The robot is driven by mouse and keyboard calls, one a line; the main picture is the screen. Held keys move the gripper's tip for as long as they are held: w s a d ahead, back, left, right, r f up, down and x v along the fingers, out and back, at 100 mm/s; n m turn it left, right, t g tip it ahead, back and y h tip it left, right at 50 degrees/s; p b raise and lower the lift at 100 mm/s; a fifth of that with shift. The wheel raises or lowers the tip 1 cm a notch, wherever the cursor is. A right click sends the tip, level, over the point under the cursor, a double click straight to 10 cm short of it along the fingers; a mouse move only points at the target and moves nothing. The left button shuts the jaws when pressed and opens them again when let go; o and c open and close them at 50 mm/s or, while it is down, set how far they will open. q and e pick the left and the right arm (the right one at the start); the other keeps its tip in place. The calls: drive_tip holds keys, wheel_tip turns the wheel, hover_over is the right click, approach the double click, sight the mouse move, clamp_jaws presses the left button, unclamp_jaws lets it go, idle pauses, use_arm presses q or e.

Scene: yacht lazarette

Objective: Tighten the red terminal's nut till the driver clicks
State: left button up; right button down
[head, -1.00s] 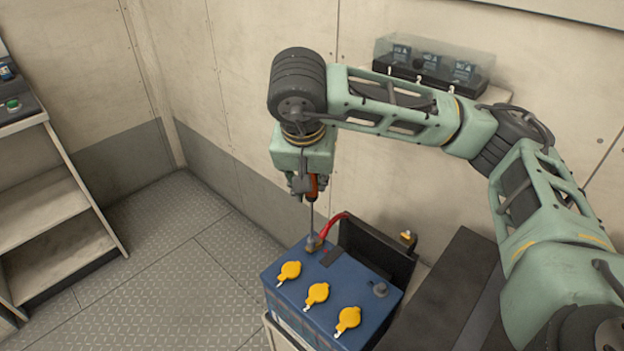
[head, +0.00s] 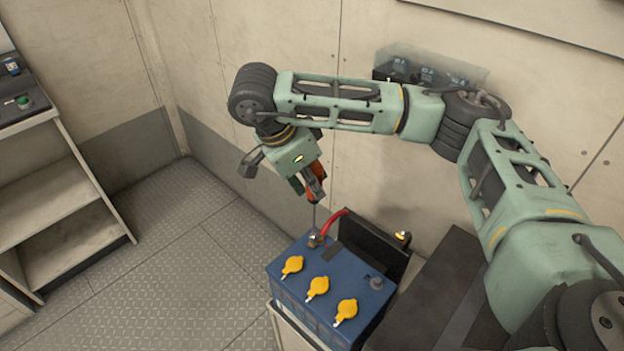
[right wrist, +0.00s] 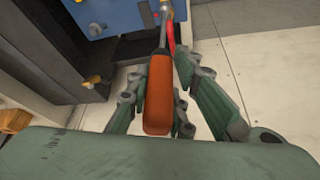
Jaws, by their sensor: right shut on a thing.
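My right gripper (head: 314,186) is shut on the orange handle of the driver (right wrist: 157,95). The driver's shaft runs down to the red terminal (head: 315,239) at the back left corner of the blue battery (head: 290,300). The tip appears to meet the nut there, but the nut is too small to make out. A red cable (head: 334,222) leads to this terminal. In the right wrist view the shaft's end and the terminal (right wrist: 166,14) are at the top edge, next to the red cable. My left gripper is out of view.
Several yellow caps (head: 318,287) lie on top of the battery, with a bare grey terminal (head: 376,283) at its right. A black box (head: 370,248) stands behind it. Shelves (head: 60,205) stand at the left; the floor between is clear.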

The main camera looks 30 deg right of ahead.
sight(315, 164)
drive_tip(key=shift+r+p, duration=0.4)
drive_tip(key=shift+r, duration=0.3)
drive_tip(key=shift+r, duration=0.15)
wheel_tip(315, 164, up, 5)
drive_tip(key=p, duration=0.4)
drive_tip(key=shift+f, duration=0.2)
drive_tip(key=shift+r, duration=0.1)
